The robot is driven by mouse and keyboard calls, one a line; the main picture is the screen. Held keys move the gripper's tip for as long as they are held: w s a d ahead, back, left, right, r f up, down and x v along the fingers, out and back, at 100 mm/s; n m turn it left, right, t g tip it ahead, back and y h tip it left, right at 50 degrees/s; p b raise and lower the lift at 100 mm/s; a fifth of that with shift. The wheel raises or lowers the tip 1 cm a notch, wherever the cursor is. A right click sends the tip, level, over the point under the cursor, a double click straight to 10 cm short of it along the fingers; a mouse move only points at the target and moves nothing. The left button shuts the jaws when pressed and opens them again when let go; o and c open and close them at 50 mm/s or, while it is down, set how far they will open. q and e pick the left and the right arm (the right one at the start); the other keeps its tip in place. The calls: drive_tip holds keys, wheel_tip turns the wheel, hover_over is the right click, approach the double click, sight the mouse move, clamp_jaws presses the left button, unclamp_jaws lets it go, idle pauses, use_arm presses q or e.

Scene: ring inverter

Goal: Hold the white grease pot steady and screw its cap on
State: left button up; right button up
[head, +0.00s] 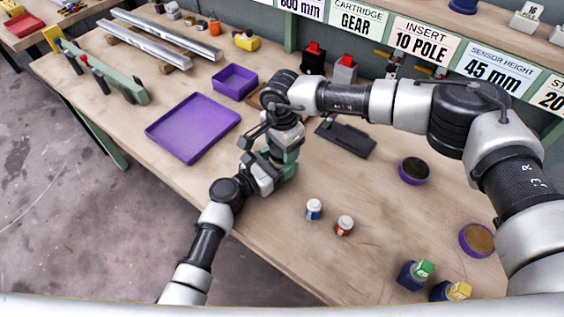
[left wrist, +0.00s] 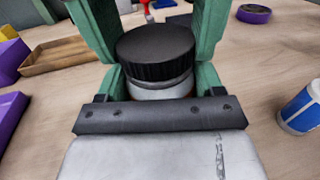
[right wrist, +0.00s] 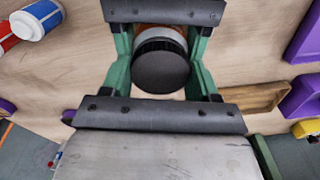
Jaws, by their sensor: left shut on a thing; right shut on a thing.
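The white grease pot (left wrist: 160,88) stands between the fingers of my left gripper (head: 283,167), which is shut on it. The black ribbed cap (left wrist: 156,48) sits over the pot's top; I cannot tell how tightly it is seated. My right gripper (head: 287,145) comes down from above, shut on the cap, with green fingers on both sides of it. In the right wrist view the cap (right wrist: 161,65) faces the camera, with a white rim and an orange-brown patch of the pot's side behind it. In the head view the grippers hide pot and cap.
A purple tray (head: 150,131) and a purple bin (head: 234,70) lie left of the grippers. A blue-labelled jar (head: 313,210) and a red-labelled jar (head: 344,226) stand to the right. A dark flat fixture (head: 346,138) lies behind. Bare wood lies around the jars.

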drive_tip(key=m, duration=0.4)
drive_tip(key=shift+m, duration=0.3)
drive_tip(key=m, duration=1.3)
drive_tip(key=shift+m, duration=0.4)
drive_tip(key=o, duration=1)
drive_tip(key=shift+s+a, duration=0.1)
drive_tip(key=shift+a, duration=0.1)
